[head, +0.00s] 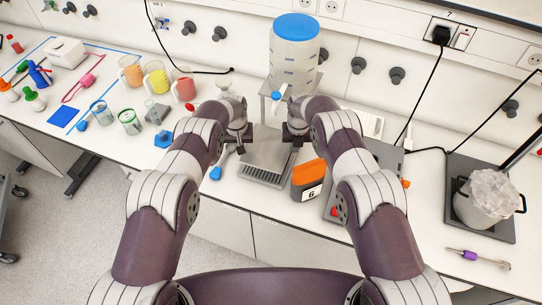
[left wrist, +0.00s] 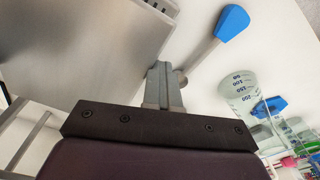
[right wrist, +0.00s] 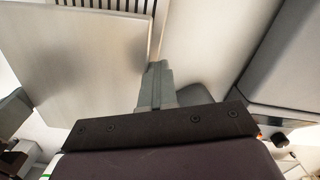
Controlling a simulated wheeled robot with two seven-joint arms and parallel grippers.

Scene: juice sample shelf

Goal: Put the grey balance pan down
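The grey balance pan (head: 268,152), a flat metal plate, lies between my two grippers in the head view. It fills the left part of the left wrist view (left wrist: 75,50) and of the right wrist view (right wrist: 85,60). My left gripper (head: 245,143) has its fingers closed at the pan's left edge. My right gripper (head: 288,141) has its fingers closed at the right edge. A slotted grey body (head: 262,176) shows just in front of the pan. I cannot tell the gap beneath the pan.
A blue-lidded water container (head: 295,55) on a metal stand is behind the pan. An orange-topped dark box marked 6 (head: 309,181) stands close on the right. A blue-ended tool (head: 216,172) lies left. Beakers and coloured jugs fill the left bench.

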